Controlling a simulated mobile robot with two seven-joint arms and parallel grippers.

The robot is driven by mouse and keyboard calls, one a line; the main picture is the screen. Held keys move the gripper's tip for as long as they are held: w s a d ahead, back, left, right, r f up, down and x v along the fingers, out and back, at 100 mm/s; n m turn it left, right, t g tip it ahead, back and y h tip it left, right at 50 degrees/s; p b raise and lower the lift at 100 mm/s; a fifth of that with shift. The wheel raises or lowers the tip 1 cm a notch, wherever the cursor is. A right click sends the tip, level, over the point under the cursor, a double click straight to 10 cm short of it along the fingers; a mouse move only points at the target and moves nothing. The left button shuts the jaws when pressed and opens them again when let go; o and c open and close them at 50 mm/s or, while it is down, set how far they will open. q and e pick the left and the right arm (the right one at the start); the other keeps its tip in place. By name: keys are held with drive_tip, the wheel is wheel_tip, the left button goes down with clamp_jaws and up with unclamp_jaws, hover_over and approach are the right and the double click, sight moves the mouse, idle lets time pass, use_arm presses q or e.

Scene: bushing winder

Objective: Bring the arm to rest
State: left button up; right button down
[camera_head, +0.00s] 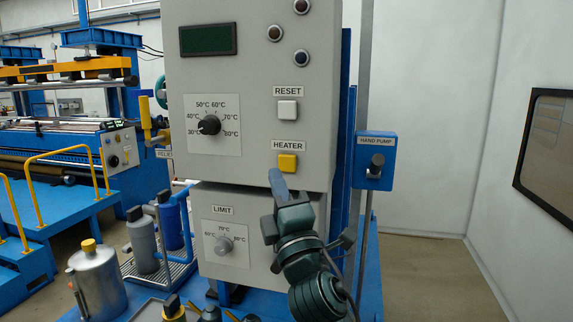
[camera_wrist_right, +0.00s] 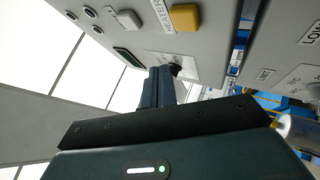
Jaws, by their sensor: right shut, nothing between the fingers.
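My right gripper (camera_head: 277,182) is in front of the grey control cabinet, its fingers together and empty. Its tip is just below and left of the yellow HEATER button (camera_head: 288,163). In the right wrist view the shut fingers (camera_wrist_right: 158,88) point toward the panel, and the yellow button (camera_wrist_right: 185,17) shows above and right of them. I cannot tell whether the fingertips touch the panel. My right arm comes up from the bottom of the head view, in front of the lower LIMIT box (camera_head: 245,212). My left gripper is not in view.
The cabinet (camera_head: 260,80) has a white RESET button (camera_head: 288,110), a temperature dial (camera_head: 209,125) and a limit dial (camera_head: 224,245). A blue HAND PUMP box (camera_head: 374,160) is at right. A metal can (camera_head: 98,280) and bottles stand at lower left. Open floor (camera_head: 430,280) lies right.

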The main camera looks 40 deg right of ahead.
idle(0.3)
drive_tip(key=s+a+f+m+g+y+p, duration=0.1)
drive_tip(key=a+f+m+g+y+p, duration=0.2)
drive_tip(key=f, duration=0.9)
drive_tip(key=a+f+m+g+y, duration=0.2)
drive_tip(key=a+f+g+y, duration=0.2)
drive_tip(key=f, duration=0.8)
use_arm(q)
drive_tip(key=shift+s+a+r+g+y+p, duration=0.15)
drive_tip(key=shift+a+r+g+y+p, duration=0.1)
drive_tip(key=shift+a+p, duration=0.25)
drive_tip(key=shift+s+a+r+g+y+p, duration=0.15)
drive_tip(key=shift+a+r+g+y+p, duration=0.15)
drive_tip(key=shift+p, duration=0.3)
use_arm(e)
drive_tip(key=s+a+f+m+g+y, duration=0.1)
drive_tip(key=s+a+f+m+g, duration=0.2)
drive_tip(key=s+f, duration=0.5)
drive_tip(key=s+a+f+m+g+y, duration=0.1)
drive_tip(key=s+a+f+m+g, duration=0.2)
drive_tip(key=s+a+f+m, duration=0.2)
drive_tip(key=s+f, duration=0.3)
drive_tip(key=f, duration=0.2)
drive_tip(key=shift+s+y, duration=0.25)
drive_tip(key=shift+y, duration=0.15)
drive_tip(key=shift+a, duration=0.1)
